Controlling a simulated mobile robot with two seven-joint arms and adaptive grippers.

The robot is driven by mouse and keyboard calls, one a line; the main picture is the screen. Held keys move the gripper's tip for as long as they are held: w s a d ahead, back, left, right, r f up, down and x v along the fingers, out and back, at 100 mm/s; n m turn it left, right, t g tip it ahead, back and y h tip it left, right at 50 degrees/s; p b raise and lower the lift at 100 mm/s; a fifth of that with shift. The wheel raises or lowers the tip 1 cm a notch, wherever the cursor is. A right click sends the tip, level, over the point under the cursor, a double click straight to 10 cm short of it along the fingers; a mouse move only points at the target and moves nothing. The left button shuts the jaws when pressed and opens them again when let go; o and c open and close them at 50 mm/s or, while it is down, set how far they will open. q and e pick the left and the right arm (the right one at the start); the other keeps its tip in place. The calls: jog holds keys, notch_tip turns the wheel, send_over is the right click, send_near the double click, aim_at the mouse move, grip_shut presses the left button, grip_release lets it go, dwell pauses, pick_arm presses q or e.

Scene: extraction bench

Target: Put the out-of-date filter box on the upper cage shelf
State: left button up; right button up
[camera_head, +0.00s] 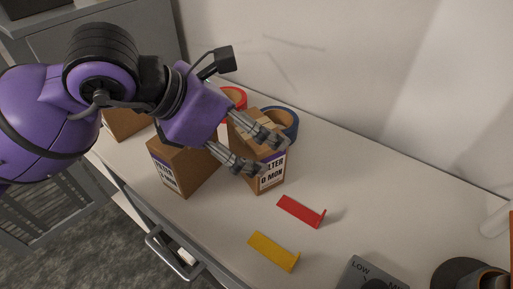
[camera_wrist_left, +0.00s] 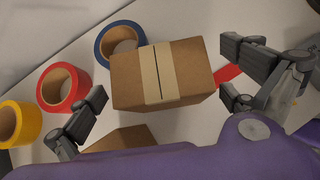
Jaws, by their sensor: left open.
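A brown filter box (camera_head: 270,178) stands on the bench, its printed label partly readable as "LTER" and "O MON". It also shows in the left wrist view (camera_wrist_left: 190,72) with a pale tape strip on top. My left gripper (camera_head: 265,157) is open with its fingers on either side of this box; I cannot tell whether they touch it. A second filter box (camera_head: 187,166) stands to its left, partly behind my gripper. A third brown box (camera_head: 124,122) is farther left, mostly hidden by my arm. No date is readable. My right gripper is not in view. I cannot identify the upper cage shelf.
A red tape roll (camera_head: 236,97) and a blue one (camera_head: 288,122) lie behind the box; a yellow roll (camera_wrist_left: 12,122) shows in the wrist view. A grey "LOW" plate (camera_head: 360,272) is front right. The right-hand bench middle is clear.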

pick_arm(q)
jog(key=shift+x, duration=1)
jog(key=shift+r, duration=0.1)
jog(key=c, duration=1.3)
